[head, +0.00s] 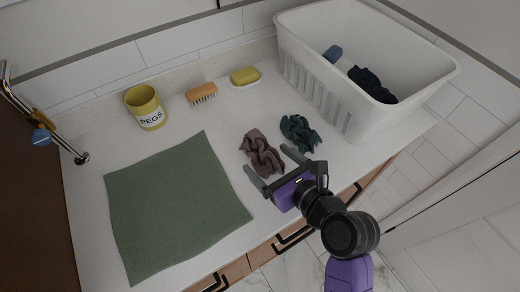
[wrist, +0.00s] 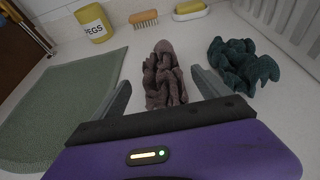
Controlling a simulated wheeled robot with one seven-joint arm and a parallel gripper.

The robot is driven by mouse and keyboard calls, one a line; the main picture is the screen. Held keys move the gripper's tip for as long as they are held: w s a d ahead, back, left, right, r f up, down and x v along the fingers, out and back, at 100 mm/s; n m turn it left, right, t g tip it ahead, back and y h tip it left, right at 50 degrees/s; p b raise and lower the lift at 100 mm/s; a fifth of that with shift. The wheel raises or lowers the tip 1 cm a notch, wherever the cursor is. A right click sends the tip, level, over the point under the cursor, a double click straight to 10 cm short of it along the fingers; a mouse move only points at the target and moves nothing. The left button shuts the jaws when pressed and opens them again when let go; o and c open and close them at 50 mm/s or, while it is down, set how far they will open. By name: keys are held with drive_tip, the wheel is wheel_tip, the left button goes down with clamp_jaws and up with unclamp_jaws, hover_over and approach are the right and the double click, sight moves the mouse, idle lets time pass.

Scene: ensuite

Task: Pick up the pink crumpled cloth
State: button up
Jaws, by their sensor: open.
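The pink crumpled cloth (head: 262,153) looks dusky mauve and lies bunched on the white counter, between the green mat and a dark teal cloth. It also shows in the wrist view (wrist: 164,76), straight ahead between my fingers. My gripper (head: 272,168) is open and empty, with one finger on each side of the cloth's near end. In the wrist view my gripper (wrist: 163,88) shows its two grey fingers apart. I cannot tell whether the fingers touch the cloth.
A dark teal crumpled cloth (head: 298,132) lies close to the right. A flat green mat (head: 175,205) lies left. A yellow PEGS pot (head: 146,106), a brush (head: 201,93) and a yellow soap on a dish (head: 245,76) stand behind. A white basket (head: 318,90) holds dark cloths.

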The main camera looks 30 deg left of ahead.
sight(261, 154)
drive_tip(key=x, duration=0.4)
drive_tip(key=shift+w+a, duration=0.15)
drive_tip(key=c, duration=1.4)
drive_tip(key=shift+c, duration=0.2)
